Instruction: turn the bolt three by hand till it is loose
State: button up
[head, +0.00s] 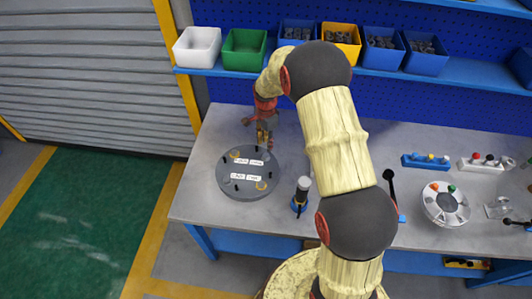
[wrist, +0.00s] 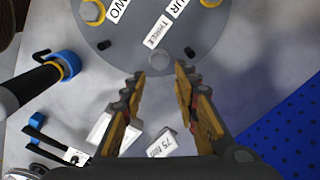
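The round grey flanged shell (head: 232,183) lies on the bench in the head view, with white labels and several bolts on it. In the wrist view the flange (wrist: 125,45) fills the top. Bolt three (wrist: 159,60) is a plain grey round head at its near edge, just below the label THREE (wrist: 157,31). It has no yellow ring, unlike the bolt by TWO (wrist: 92,12). My gripper (wrist: 158,80) is open, its fingertips either side of and just short of bolt three. In the head view my gripper (head: 265,135) is over the flange's far right edge.
A black-handled tool with a blue collar (wrist: 62,66) stands close left in the wrist view. A card reading 75 (wrist: 162,143) lies below the fingers. Two dark pegs rise from the flange's rim. Bins (head: 244,50) line the shelf behind; a round tray (head: 446,204) is right.

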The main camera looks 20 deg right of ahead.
aim_at(266, 155)
notch_tip(266, 155, down, 7)
jog(key=shift+f, duration=0.1)
dwell(0.3)
jog(key=shift+c, duration=0.4)
grip_shut()
